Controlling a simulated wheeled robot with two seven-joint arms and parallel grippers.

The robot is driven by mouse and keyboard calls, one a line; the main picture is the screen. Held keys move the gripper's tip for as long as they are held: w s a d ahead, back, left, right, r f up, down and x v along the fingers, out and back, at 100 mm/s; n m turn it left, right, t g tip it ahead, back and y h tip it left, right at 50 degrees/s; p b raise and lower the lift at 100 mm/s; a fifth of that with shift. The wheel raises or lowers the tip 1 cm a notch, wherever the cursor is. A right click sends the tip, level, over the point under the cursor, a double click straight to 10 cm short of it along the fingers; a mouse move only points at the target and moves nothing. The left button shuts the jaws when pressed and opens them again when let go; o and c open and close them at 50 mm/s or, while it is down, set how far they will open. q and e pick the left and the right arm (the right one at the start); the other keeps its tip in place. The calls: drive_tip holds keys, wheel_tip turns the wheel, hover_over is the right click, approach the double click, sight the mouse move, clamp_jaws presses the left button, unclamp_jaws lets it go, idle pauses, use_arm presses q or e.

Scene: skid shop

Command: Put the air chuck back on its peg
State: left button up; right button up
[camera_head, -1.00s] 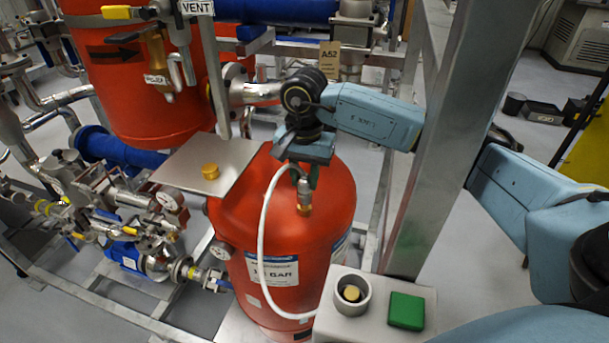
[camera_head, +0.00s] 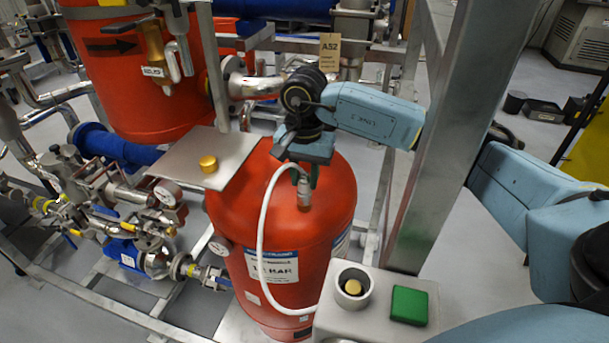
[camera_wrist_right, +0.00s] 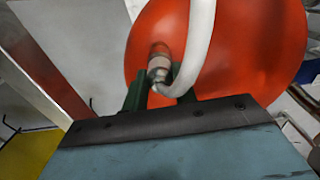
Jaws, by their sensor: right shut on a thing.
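My right gripper (camera_head: 302,172) comes in from the right and is shut on the air chuck (camera_head: 304,193), a small metal fitting on a white hose (camera_head: 262,232). The chuck hangs upright below the fingers, in front of the red tank (camera_head: 325,225). I cannot tell whether its tip touches the tank. In the right wrist view the chuck (camera_wrist_right: 158,68) sits between the dark green fingers (camera_wrist_right: 160,88), with the hose curving up past it. The hose's lower end runs to the grey box. I cannot make out the peg. My left gripper is not in view.
A steel post (camera_head: 425,170) stands close to the right of the gripper. A grey box (camera_head: 375,325) with a round cup (camera_head: 352,289) and a green block (camera_head: 409,306) is at the front. A metal plate (camera_head: 232,150) bears a brass cap (camera_head: 208,164). Pipes crowd the left.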

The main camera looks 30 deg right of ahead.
drive_tip(key=shift+f, duration=0.1)
drive_tip(key=o, duration=1.2)
drive_tip(key=shift+r+p, duration=2.05)
drive_tip(key=shift+r, duration=1.75)
